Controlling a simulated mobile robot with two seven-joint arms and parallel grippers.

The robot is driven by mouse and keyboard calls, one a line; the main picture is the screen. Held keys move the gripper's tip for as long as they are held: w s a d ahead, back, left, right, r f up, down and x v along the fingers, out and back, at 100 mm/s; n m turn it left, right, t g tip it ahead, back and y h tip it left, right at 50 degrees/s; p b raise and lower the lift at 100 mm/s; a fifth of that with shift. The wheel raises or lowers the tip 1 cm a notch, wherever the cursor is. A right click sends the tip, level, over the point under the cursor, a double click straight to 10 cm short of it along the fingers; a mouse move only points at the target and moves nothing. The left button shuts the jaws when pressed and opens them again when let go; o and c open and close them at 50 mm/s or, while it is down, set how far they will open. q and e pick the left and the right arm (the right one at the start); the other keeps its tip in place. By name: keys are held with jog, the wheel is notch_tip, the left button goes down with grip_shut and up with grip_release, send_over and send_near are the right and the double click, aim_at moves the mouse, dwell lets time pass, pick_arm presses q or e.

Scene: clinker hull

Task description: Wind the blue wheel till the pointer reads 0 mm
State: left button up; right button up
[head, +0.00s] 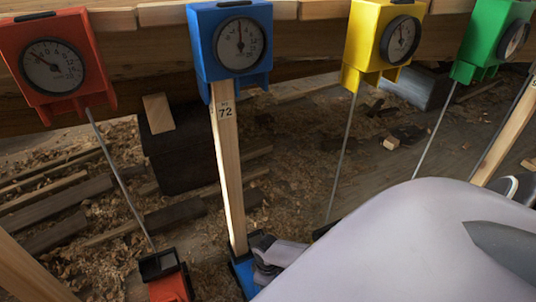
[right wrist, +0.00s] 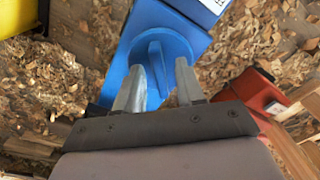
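The blue gauge box (head: 206,68) hangs on the plank edge. Its pointer on the white dial (head: 240,43) stands near straight up; the exact reading is too small to tell. A wooden strut marked 72 (head: 231,180) runs down from it to a blue foot (head: 242,280). In the right wrist view, the blue wheel (right wrist: 158,62), a disc with a raised grip bar, sits on the blue body (right wrist: 150,22). My right gripper (right wrist: 160,80) is open, its fingertips apart over the wheel; contact cannot be told. It also shows at the foot in the head view (head: 264,258). My left gripper is out of view.
Red (head: 82,45), yellow (head: 367,30) and green (head: 490,30) gauge boxes hang alongside, with thin rods below. A red foot (head: 170,286) stands left of the blue one and shows in the wrist view (right wrist: 252,95). Shavings and wood scraps cover the floor.

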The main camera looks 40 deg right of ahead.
jog(key=shift+r, duration=0.35)
notch_tip(320, 180, up, 2)
jog(key=shift+r+p, duration=0.1)
jog(key=shift+p, duration=1)
notch_tip(320, 180, up, 3)
jog(key=shift+p, duration=1.2)
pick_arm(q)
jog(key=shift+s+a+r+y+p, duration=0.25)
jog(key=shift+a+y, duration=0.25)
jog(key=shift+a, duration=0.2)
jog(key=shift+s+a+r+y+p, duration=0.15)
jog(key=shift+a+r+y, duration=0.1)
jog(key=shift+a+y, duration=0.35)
pick_arm(e)
jog(key=shift+r, duration=0.6)
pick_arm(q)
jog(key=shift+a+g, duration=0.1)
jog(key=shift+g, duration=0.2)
pick_arm(e)
jog(key=shift+s, duration=0.1)
